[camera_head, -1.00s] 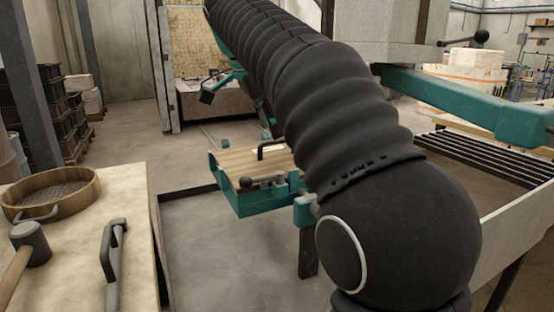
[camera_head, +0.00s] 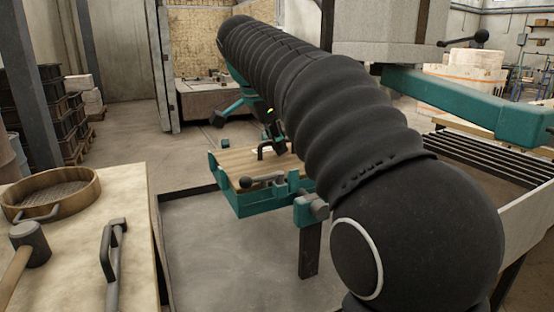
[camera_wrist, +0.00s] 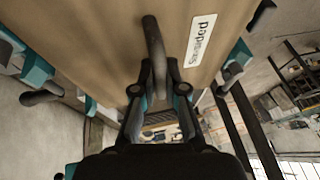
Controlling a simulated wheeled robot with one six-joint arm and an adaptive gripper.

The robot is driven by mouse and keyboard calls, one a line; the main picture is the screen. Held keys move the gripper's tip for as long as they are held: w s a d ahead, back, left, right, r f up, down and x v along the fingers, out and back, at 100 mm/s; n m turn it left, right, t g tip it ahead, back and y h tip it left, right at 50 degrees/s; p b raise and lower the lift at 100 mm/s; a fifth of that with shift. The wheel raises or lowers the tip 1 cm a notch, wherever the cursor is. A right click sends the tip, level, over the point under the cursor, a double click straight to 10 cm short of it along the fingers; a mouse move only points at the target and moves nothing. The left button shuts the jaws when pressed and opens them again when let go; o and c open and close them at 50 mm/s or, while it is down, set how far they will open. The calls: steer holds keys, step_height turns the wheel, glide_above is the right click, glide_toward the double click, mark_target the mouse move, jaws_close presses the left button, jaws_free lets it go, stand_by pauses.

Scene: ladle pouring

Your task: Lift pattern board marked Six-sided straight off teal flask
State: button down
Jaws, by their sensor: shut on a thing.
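The pattern board (camera_head: 237,163) is a wooden plate lying on the teal flask (camera_head: 262,204) in the middle of the head view. A dark bar handle (camera_wrist: 153,45) rises from the board. My gripper (camera_wrist: 158,88) is shut on this handle, one finger on each side. In the head view my gripper (camera_head: 277,140) is at the handle, partly hidden by my arm. The board looks seated on the flask, with no gap visible.
Clamps with dark knobs (camera_head: 246,182) sit along the flask's near side. A teal beam (camera_head: 460,100) crosses on the right. A bench (camera_head: 80,255) at the left holds a sieve (camera_head: 50,190), a mallet (camera_head: 29,243) and a dark handled tool (camera_head: 110,262).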

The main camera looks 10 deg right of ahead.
steer(key=shift+r, duration=0.1)
steer(key=shift+r, duration=0.5)
step_height(320, 180, up, 3)
steer(key=shift+r, duration=0.1)
steer(key=s+d+r, duration=0.7)
steer(key=s, duration=0.2)
steer(key=shift+d, duration=0.15)
